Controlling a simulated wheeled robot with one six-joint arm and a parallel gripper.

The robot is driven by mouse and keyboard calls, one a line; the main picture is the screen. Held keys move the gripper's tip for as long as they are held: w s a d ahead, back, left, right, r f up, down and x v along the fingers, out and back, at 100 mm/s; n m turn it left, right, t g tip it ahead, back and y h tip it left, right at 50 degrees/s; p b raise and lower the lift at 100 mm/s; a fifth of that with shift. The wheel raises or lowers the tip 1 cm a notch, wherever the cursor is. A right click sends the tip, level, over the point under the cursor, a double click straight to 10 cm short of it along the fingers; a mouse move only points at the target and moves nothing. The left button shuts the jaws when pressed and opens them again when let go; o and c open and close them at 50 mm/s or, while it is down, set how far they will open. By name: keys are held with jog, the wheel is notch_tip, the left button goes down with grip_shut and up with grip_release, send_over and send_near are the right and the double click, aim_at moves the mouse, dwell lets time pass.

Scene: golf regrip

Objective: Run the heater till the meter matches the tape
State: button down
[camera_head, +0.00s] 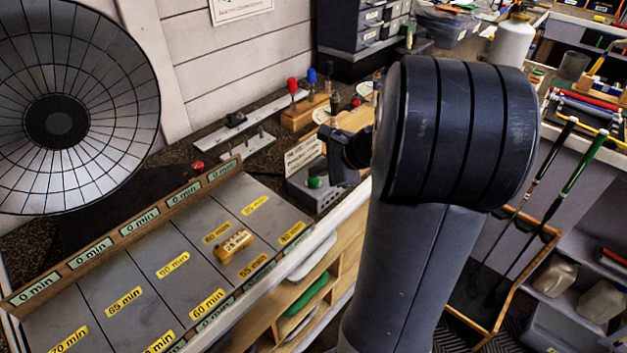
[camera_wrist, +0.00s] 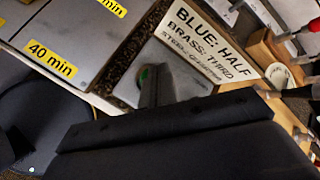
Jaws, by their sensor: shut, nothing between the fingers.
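A grey box with a green button (camera_head: 315,182) stands at the bench's front edge. The green button also shows as a sliver beside my finger in the wrist view (camera_wrist: 143,75). My gripper (camera_head: 346,178) is shut and empty, just right of that box and button; I cannot tell if it touches. In the wrist view its fingers (camera_wrist: 154,80) cover part of the box. A large round dish with a dark centre (camera_head: 56,122), perhaps the heater, stands at left. Yellow labels marked in minutes lie on grey panels (camera_head: 140,262). Green displays (camera_head: 91,252) read 0 min.
A sign (camera_wrist: 212,40) reads BLUE: HALF, BRASS: THIRD. Red and blue knobbed tools (camera_head: 311,77) stand behind the grey box. Golf clubs (camera_head: 562,170) lean at right.

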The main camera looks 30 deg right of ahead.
aim_at(318, 182)
jog(key=shift+f+b, duration=0.45)
jog(key=shift+f, duration=0.1)
dwell(0.6)
jog(key=shift+r, duration=0.15)
jog(key=shift+r+p, duration=0.85)
notch_tip(318, 182, up, 5)
jog(key=p, duration=0.4)
dwell(0.8)
